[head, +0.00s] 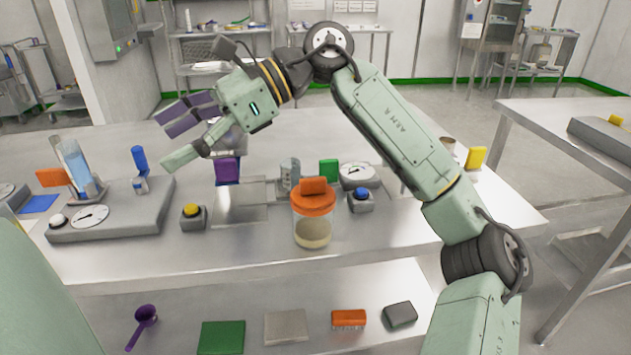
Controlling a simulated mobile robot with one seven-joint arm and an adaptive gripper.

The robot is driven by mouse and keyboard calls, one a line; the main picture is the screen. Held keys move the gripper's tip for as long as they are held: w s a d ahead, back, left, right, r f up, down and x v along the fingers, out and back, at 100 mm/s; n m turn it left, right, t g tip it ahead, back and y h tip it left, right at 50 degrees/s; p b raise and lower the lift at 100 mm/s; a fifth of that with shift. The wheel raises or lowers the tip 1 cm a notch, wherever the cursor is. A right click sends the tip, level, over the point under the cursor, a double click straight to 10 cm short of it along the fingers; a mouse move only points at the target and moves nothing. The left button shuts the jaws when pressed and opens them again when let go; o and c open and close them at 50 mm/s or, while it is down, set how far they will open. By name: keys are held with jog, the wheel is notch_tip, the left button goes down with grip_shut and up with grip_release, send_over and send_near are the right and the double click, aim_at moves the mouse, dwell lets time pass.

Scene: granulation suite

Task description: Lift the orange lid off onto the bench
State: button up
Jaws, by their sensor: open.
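The orange lid (326,205) with a raised block-shaped grip sits on top of a clear jar (313,235). The jar stands upright near the front edge of the steel bench (365,235) and holds pale material in its lower part. My gripper (168,140) is open and empty. It is raised above the left half of the bench, to the left of the lid and apart from it, with its fingers pointing left. One finger is green and the other parts at the jaw are purple.
A grey unit with a dial (95,215) and a beaker of blue liquid (75,163) stand at left. A yellow-button box (192,215) and a blue-button box (361,200) flank the jar. A dial scale (358,173) is behind it. The bench front left of the jar is clear.

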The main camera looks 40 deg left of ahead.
jog(key=w+d+f+m+t+h, duration=0.1)
jog(key=w+d+f+t, duration=0.15)
jog(key=w, duration=0.45)
jog(key=w+d+f+m+t+h, duration=0.1)
jog(key=w+d+t, duration=0.25)
jog(key=w, duration=0.45)
jog(key=t+h+p, duration=0.1)
jog(key=t+h, duration=0.1)
send_near(315, 179)
jog(key=shift+m+t, duration=0.3)
jog(key=x, duration=0.5)
jog(key=shift+d+f, duration=0.25)
jog(key=shift+f, duration=0.1)
jog(key=shift+s+a+p+x, duration=0.15)
jog(key=shift+p+x, duration=0.15)
jog(key=shift+x, duration=1.1)
jog(key=shift+s+a+p+x, duration=0.15)
jog(key=shift+p+x, duration=0.15)
jog(key=shift+x, duration=1.15)
jog(key=shift+r, duration=0.2)
jog(key=c, duration=1)
